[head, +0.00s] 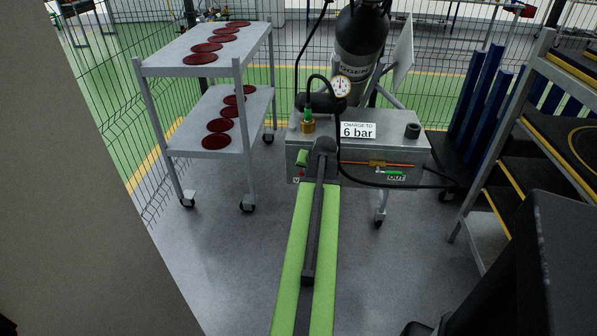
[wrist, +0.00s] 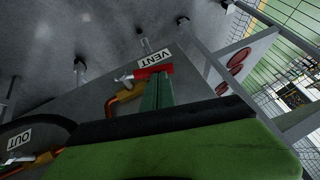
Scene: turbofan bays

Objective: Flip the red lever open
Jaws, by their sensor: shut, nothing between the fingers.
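The red lever (wrist: 153,71) sits on a brass valve (wrist: 127,93) beside the VENT label (wrist: 154,58) in the wrist view. In the head view only a small red spot of the lever (head: 302,173) shows at the lower left of the grey box (head: 355,155), beside my arm. My gripper (wrist: 159,88) is shut and empty, its green fingers reaching up to the red lever near its right part. I cannot tell whether they touch it. In the head view most of the gripper is hidden behind my wrist.
The OUT valve with a green handle (head: 390,172) is at the box's right. A gauge (head: 341,86), black hose and dark cylinder (head: 362,45) stand above. A trolley with red discs (head: 205,80) is at left, a shelf rack (head: 515,150) at right.

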